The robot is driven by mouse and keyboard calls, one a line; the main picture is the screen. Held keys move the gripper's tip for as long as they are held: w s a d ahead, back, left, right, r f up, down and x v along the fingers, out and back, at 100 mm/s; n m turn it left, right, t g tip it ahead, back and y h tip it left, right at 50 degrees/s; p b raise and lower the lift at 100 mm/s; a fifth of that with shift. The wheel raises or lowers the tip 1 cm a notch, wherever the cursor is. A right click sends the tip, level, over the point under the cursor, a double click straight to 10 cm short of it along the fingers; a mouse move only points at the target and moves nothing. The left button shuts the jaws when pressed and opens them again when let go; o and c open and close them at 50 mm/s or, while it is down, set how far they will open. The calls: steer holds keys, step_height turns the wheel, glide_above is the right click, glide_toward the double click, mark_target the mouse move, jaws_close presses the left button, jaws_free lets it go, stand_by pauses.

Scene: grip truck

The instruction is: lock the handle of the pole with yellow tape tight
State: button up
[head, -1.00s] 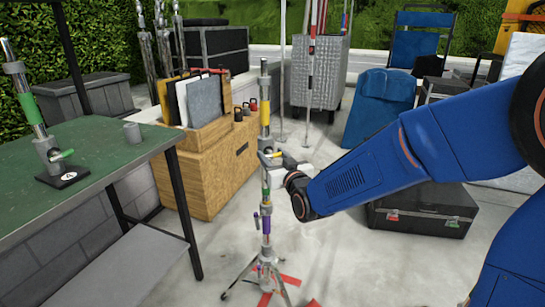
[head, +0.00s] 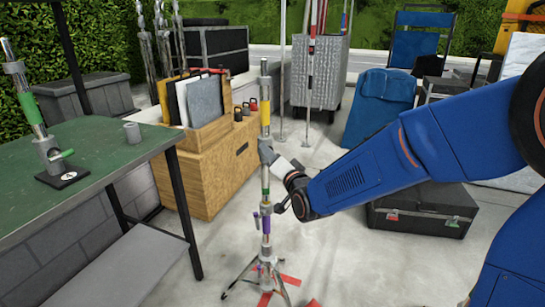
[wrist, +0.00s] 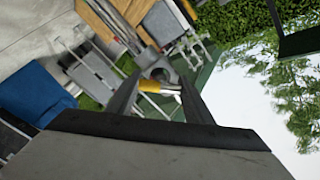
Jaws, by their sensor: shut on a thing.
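The pole with yellow tape (head: 265,118) stands upright as the top section of a tripod stand in the middle of the head view. My gripper (head: 268,153) is at the clamp collar just below the tape, reaching in from the right and tilted. In the wrist view, my gripper (wrist: 158,92) has its two dark fingers on either side of a yellow handle (wrist: 150,86) with a pale end. It is shut on this handle. A grey collar (wrist: 155,67) shows just beyond it. In the head view my gripper hides the handle, so its tightness cannot be seen.
A green table (head: 100,150) with another clamped pole (head: 30,108) is at left. A wooden crate (head: 210,180) stands close behind the stand. A black case (head: 425,208) lies at right.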

steer(key=shift+m, duration=1.2)
steer(key=o, duration=1.1)
steer(key=shift+c, duration=0.2)
